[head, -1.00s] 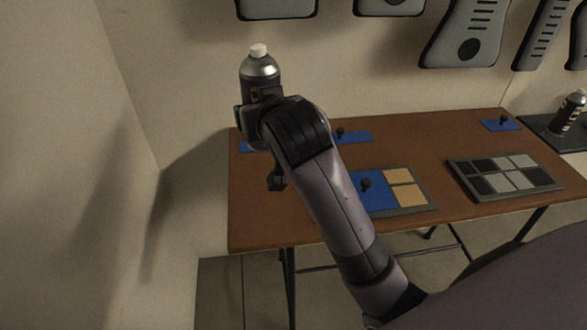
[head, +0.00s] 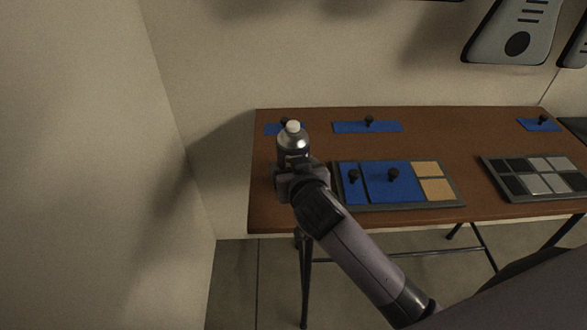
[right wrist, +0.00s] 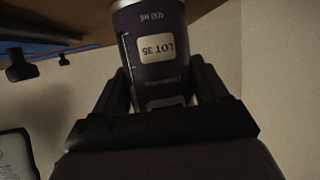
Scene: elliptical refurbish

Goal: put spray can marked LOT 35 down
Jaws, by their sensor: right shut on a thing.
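The spray can marked LOT 35 (head: 292,143) is dark with a silver shoulder and a white cap. In the head view it is upright at the left end of the brown table (head: 262,205). My right gripper (head: 294,172) is shut around its lower body. In the right wrist view the can's label (right wrist: 158,48) reads LOT 35 upside down, between the two fingers of my gripper (right wrist: 165,88). The can's base is hidden by my gripper in the head view, so I cannot tell whether it touches the table. My left gripper is not in view.
A tray (head: 400,206) with blue lids and tan pads lies right of the can. Blue knobbed plates (head: 367,127) lie along the back edge. A tray of grey and black pads (head: 538,196) is farther right. A wall (head: 175,200) stands at left.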

